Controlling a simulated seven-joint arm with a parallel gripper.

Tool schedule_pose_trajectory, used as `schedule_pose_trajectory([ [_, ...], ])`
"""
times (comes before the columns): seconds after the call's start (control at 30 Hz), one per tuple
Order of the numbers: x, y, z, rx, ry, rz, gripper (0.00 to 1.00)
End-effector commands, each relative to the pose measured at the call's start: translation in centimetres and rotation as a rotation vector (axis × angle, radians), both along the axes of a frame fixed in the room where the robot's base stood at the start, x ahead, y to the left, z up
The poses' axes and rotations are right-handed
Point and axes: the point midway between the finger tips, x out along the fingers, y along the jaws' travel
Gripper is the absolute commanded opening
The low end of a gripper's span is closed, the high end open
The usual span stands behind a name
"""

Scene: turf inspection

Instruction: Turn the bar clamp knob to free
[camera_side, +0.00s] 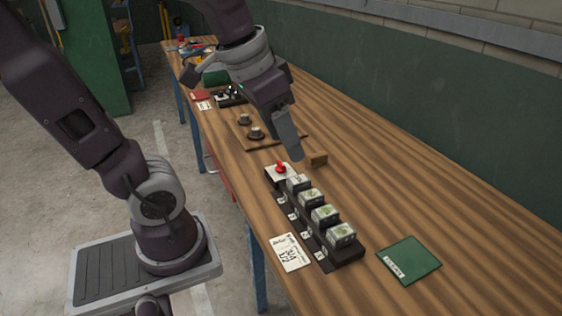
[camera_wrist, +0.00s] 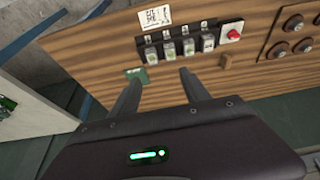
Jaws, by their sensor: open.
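A red knob (camera_side: 280,168) sits on a white plate at the far end of a dark rack (camera_side: 347,254) on the wooden bench. The red knob also shows in the wrist view (camera_wrist: 233,34), at the right end of the rack. I cannot read any marking at the knob, so its setting is unclear. My gripper (camera_side: 296,156) is in the air over the bench, close to the knob in the side view. In the wrist view my gripper (camera_wrist: 159,86) has its two fingers apart with nothing between them, and the knob lies beyond and right of them.
Several clear-sided green samples (camera_side: 326,215) stand in the rack. A written card (camera_side: 290,252) and a green folder (camera_side: 409,260) flank it. A small wooden block (camera_side: 318,160) is near the knob. Round brown knobs (camera_side: 256,132) sit farther back. The bench's right side is clear.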

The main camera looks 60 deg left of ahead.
Motion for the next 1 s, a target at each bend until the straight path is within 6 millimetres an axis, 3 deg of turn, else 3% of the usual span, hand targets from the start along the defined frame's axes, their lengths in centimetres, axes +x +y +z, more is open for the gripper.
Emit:
schedule_pose_trajectory([
  [0.03,2.8,2.2,-0.6,-0.005,0.052,0.018,0.54],
  [0.1,6.5,6.0,-2.1,-0.006,0.116,0.026,0.54],
  [0.2,10.6,12.9,-6.1,-0.005,0.206,0.035,0.54],
  [0.3,12.2,19.3,-10.9,-0.001,0.287,0.031,0.54],
  [0.4,12.3,23.7,-14.8,0.001,0.344,0.018,0.54],
  [0.53,12.0,26.1,-17.3,0.003,0.377,0.004,0.54],
  [0.8,11.9,26.1,-22.3,0.0,0.383,0.0,0.54],
  [1.0,12.0,26.1,-24.3,0.002,0.38,0.001,0.54],
])
